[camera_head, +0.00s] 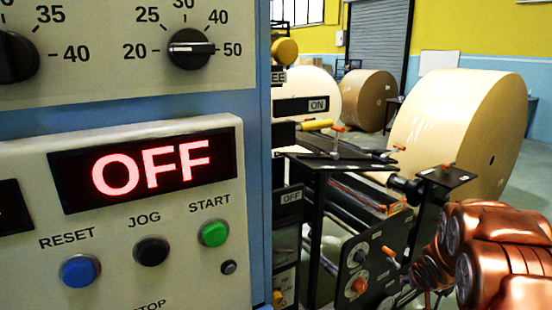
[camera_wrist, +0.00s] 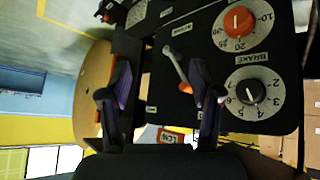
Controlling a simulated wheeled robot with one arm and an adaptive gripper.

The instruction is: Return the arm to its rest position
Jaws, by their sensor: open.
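My gripper (camera_wrist: 160,85) is open in the wrist view, with its two dark fingers spread apart and nothing held between them. Beyond the fingers is a dark control panel (camera_wrist: 210,70) with a metal toggle lever (camera_wrist: 175,65), an orange knob (camera_wrist: 239,21) and a black knob (camera_wrist: 251,92). I cannot tell the exact gap between fingers and panel. My copper-coloured arm (camera_head: 495,250) shows at the lower right of the head view, bent beside the machine. The gripper is not clearly visible there.
A control cabinet (camera_head: 120,105) fills the left of the head view, its display (camera_head: 150,170) reading OFF. The roll machine (camera_head: 350,215) stands right of it, close to my arm. Large paper rolls (camera_head: 460,125) stand behind. Open floor (camera_head: 535,185) shows at far right.

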